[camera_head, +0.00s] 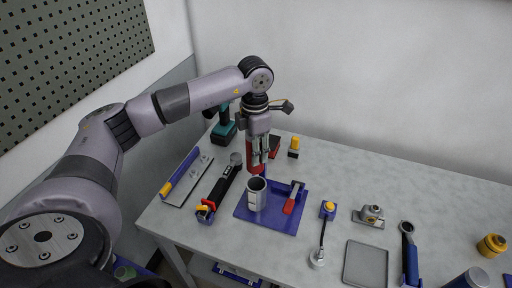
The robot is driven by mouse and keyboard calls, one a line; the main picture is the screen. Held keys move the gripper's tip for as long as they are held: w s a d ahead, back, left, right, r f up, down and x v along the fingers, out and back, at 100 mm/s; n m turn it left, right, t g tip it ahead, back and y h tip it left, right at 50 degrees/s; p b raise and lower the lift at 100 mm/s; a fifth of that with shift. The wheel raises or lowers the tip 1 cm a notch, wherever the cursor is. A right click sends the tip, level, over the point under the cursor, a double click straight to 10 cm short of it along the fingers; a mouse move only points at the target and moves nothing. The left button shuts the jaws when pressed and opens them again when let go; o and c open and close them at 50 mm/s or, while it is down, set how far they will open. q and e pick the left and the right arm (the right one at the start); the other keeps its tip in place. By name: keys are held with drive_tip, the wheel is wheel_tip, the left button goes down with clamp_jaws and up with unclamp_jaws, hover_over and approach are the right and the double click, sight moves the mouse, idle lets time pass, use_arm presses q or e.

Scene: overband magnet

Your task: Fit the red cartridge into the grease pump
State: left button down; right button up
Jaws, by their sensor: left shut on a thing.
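My left gripper (262,155) points down over the table and is shut on the red cartridge (253,160), which its fingers partly cover. The grease pump stands on a blue base plate (285,221) and has an upright, open-topped metal cylinder (256,197) and a red-handled lever (291,203). The cartridge is above and just behind the cylinder, and its lower end seems close to the cylinder's rim. I cannot tell whether they touch. My right gripper is not in view.
A black tool (226,187) lies left of the pump, beside a blue-edged plate (183,180). A teal drill (222,129) stands behind. A grey tray (366,263), blue wrench (409,255) and yellow-topped rod (327,211) are to the right. The back right of the table (420,190) is clear.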

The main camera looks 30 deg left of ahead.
sight(256, 170)
use_arm(q)
drive_tip(key=shift+w, duration=0.15)
drive_tip(key=shift+w+f, duration=0.15)
drive_tip(key=shift+f, duration=0.1)
wheel_tip(256, 170, down, 3)
drive_tip(key=b, duration=0.2)
drive_tip(key=shift+r+b, duration=0.15)
drive_tip(key=shift+b, duration=0.15)
drive_tip(key=shift+f+b, duration=0.6)
drive_tip(key=shift+f, duration=0.2)
drive_tip(key=shift+f+b, duration=0.35)
drive_tip(key=shift+f, duration=0.15)
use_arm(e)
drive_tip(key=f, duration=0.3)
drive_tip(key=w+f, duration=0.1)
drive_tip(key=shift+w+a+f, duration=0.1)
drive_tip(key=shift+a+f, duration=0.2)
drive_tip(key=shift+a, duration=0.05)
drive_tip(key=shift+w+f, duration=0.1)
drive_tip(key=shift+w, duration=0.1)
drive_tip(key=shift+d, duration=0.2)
use_arm(q)
drive_tip(key=shift+b, duration=0.35)
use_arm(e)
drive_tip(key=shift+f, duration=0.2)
